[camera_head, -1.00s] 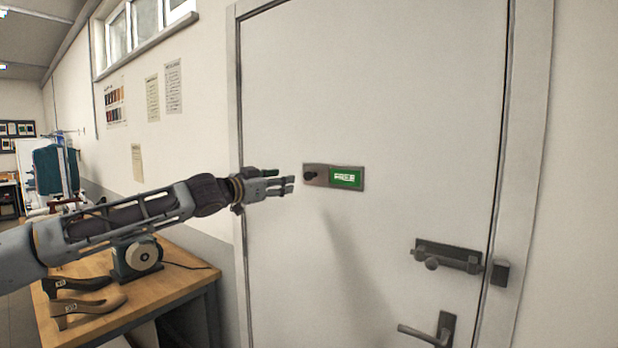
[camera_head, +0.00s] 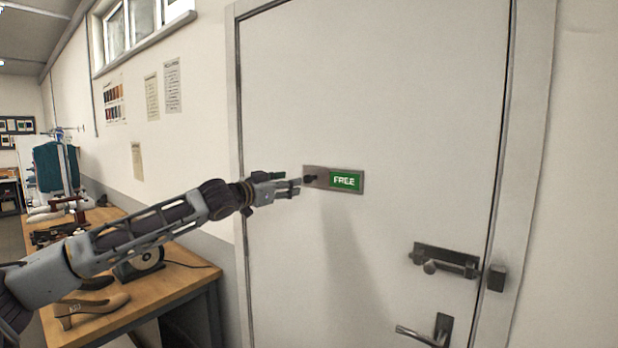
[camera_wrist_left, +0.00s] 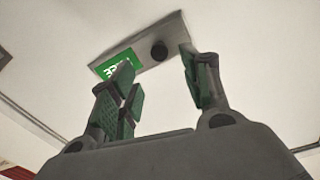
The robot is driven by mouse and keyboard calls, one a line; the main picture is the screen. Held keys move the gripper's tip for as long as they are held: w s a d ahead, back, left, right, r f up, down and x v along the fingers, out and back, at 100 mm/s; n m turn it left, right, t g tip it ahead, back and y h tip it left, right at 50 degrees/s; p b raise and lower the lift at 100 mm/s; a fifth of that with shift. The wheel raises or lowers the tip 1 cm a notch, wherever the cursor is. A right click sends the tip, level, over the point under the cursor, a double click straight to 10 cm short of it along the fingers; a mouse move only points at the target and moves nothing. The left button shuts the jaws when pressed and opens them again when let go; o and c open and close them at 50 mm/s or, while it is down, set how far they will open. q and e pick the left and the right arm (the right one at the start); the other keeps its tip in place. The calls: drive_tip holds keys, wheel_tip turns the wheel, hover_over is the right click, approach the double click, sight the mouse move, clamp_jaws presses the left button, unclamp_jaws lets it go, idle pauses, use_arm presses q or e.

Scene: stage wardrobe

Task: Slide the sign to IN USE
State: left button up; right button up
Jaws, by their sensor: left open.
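The sign (camera_head: 333,179) is a grey metal plate on the white door. Its green window (camera_head: 346,181) at the right reads FREE, and a dark round knob (camera_head: 310,178) sits at its left end. My left gripper (camera_head: 297,187) is open and empty, with its fingertips just left of the knob and close to the plate. In the left wrist view the knob (camera_wrist_left: 159,52) shows beyond the gap between the open fingers (camera_wrist_left: 160,82), and the green window (camera_wrist_left: 117,64) is partly covered by one finger. My right gripper is not in view.
A bolt (camera_head: 446,261) and a door handle (camera_head: 440,331) are lower right on the door (camera_head: 400,120). A wooden bench (camera_head: 190,283) with a tan shoe (camera_head: 90,309) and a grinder (camera_head: 140,262) stands below my left arm.

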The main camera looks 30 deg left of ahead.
sight(306, 179)
use_arm(q)
drive_tip(key=w+p, duration=0.2)
drive_tip(key=w, duration=0.1)
drive_tip(key=shift+w+d+r+p, duration=0.15)
drive_tip(key=shift+p, duration=0.2)
drive_tip(key=shift+w+d+p, duration=0.2)
drive_tip(key=shift+w+p, duration=0.25)
drive_tip(key=shift+w, duration=0.4)
drive_tip(key=shift+w+p, duration=0.55)
drive_tip(key=shift+w, duration=0.5)
drive_tip(key=shift+w+d+p, duration=0.25)
drive_tip(key=shift+w+p, duration=0.25)
drive_tip(key=shift+w, duration=0.65)
drive_tip(key=shift+w+d, duration=0.1)
drive_tip(key=shift+w, duration=0.6)
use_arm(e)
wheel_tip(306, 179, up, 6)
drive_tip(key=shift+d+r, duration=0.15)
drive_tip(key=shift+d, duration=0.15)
use_arm(q)
drive_tip(key=shift+c, duration=0.5)
